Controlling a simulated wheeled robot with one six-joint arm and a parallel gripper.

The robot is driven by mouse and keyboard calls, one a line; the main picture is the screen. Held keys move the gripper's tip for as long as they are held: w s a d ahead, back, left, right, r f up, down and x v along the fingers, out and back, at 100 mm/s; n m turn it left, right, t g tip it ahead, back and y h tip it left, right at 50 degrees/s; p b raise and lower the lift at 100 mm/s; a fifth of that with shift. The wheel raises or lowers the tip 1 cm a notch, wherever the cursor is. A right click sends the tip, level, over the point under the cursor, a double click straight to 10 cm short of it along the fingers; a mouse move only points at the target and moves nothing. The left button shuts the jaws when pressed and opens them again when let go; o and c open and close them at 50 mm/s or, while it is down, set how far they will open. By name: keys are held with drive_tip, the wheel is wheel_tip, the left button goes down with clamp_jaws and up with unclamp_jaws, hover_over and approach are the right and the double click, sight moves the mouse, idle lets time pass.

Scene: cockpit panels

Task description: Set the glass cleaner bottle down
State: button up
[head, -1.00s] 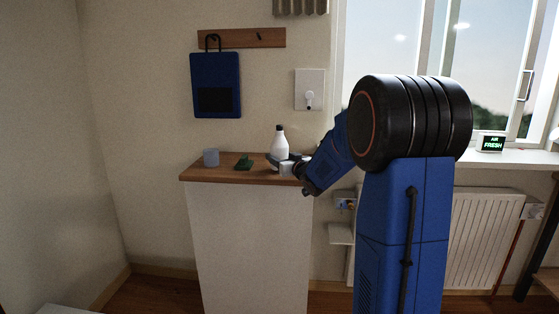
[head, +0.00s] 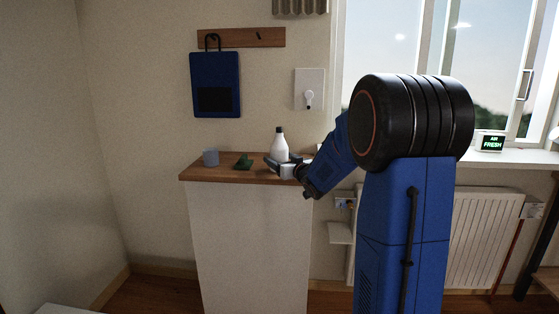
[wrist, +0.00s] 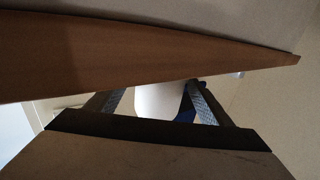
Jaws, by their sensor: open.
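The glass cleaner bottle (head: 279,147) is white with a dark cap. It is upright at the right part of the wooden counter top (head: 215,175) in the head view; its base is partly hidden by my gripper (head: 272,162). In the wrist view the white bottle body (wrist: 158,98) shows between the two fingers of my gripper (wrist: 158,104). The fingers are apart, one on each side of the bottle. Whether they still touch it is hard to tell.
A grey-blue cup (head: 211,157) and a green cloth-like item (head: 243,161) are on the counter left of the bottle. A blue board (head: 216,85) hangs on the wall behind. A window sill with a small display (head: 491,143) is at the right.

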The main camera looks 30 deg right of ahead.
drive_tip(key=s, duration=1.1)
drive_tip(key=s+a+f+g, duration=0.4)
drive_tip(key=s+a, duration=0.3)
drive_tip(key=s, duration=0.6)
drive_tip(key=s+a+f+g, duration=0.4)
drive_tip(key=s+a, duration=0.3)
drive_tip(key=s, duration=0.6)
drive_tip(key=s+a+f+g, duration=0.5)
drive_tip(key=s+a+f, duration=0.1)
drive_tip(key=s, duration=0.7)
drive_tip(key=shift+a, duration=0.45)
